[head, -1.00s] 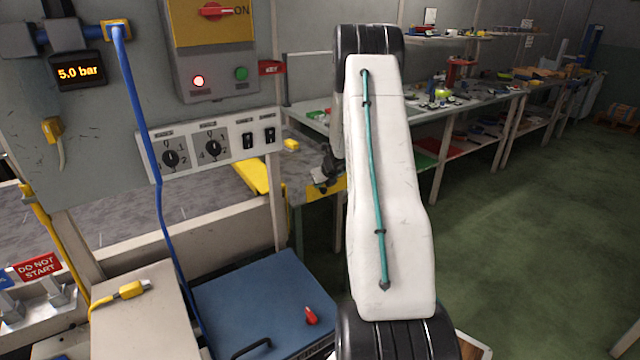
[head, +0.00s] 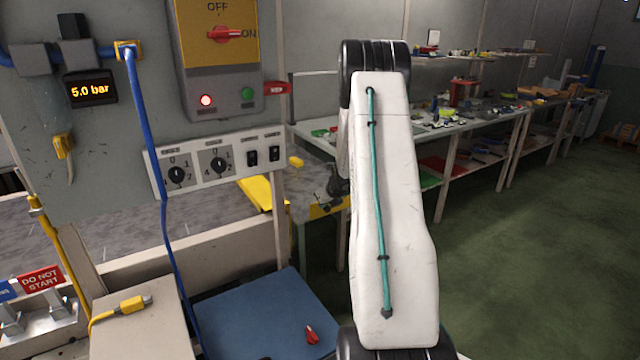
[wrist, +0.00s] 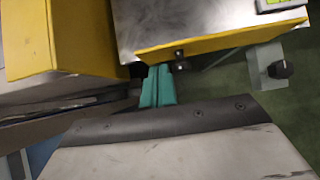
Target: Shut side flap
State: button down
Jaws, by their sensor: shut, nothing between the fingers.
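A yellow panel (head: 258,192), which looks like the side flap, slants beside the post under the switch strip in the head view. In the wrist view a yellow panel (wrist: 62,38) fills the upper left; I cannot tell for sure whether it is open or shut. My gripper (wrist: 158,86) shows teal fingers, shut and empty. They point at the gap between this panel and a metal-topped part with a yellow edge (wrist: 215,38). I cannot tell whether they touch either. In the head view my arm partly hides this area, and the fingers are not clear.
A control box (head: 218,60) and a switch strip (head: 215,160) are at the left. A blue lid (head: 255,315) lies below them. A long workbench (head: 440,130) with tools runs behind my arm. Green floor (head: 510,250) is free at the right.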

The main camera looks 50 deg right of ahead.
notch_tip(320, 180, up, 9)
jog(key=w+d, duration=0.1)
jog(key=shift+w+d, duration=0.3)
jog(key=shift+w, duration=0.1)
jog(key=shift+f, duration=0.15)
